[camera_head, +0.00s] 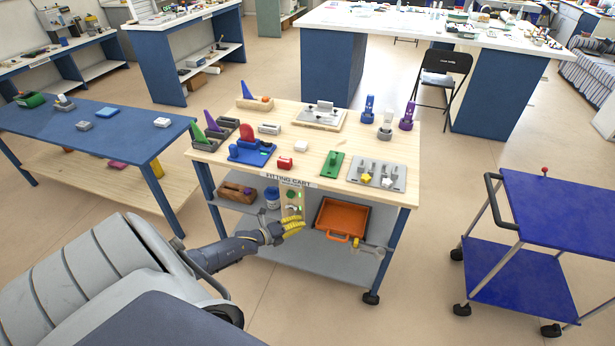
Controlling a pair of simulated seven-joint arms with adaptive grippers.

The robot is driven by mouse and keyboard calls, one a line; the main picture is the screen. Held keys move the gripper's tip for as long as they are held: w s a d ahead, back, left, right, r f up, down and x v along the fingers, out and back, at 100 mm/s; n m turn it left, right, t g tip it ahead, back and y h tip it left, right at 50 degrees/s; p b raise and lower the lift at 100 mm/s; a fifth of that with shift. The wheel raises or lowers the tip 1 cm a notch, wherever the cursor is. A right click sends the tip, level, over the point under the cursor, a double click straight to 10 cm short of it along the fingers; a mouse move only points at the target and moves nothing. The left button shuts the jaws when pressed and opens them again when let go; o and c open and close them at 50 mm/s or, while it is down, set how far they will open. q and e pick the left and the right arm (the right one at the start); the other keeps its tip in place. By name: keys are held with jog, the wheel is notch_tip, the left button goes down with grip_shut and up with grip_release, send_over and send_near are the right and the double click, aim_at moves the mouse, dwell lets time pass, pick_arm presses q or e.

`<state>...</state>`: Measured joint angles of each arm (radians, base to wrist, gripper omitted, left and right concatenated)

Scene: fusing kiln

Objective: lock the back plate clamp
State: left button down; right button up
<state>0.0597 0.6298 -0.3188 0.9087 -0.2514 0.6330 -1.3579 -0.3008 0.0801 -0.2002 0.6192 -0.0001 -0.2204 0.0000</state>
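At the back edge of the fitting cart (330,140), a pale board (312,122) bears a light grey plate with a small upright grey part (324,106), perhaps the clamp. It is too small to tell whether it is locked. My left gripper (293,226) has yellow fingers and is in front of the cart, below the top's front edge and well away from that board. It is near a small panel with green spots (292,196). I cannot tell whether its fingers are open or shut. I do not make out my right gripper.
The cart top also holds a blue fixture (250,152), a green plate (333,165) and a grey plate with knobs (377,174). A blue trolley (565,210) stands at right, a blue table (60,125) at left.

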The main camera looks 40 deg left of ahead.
pick_arm(q)
jog(key=shift+s+a+r, duration=0.1)
jog(key=shift+a+r, duration=0.1)
jog(key=shift+r, duration=0.05)
dwell(0.3)
jog(key=w+d+f, duration=0.1)
jog(key=w+d, duration=0.1)
jog(key=d, duration=0.2)
jog(key=f+v, duration=0.1)
jog(key=v, duration=0.9)
jog(key=shift+s+a, duration=0.3)
jog(key=shift+a, duration=0.05)
jog(key=shift+r, duration=0.1)
jog(key=shift+n, duration=0.4)
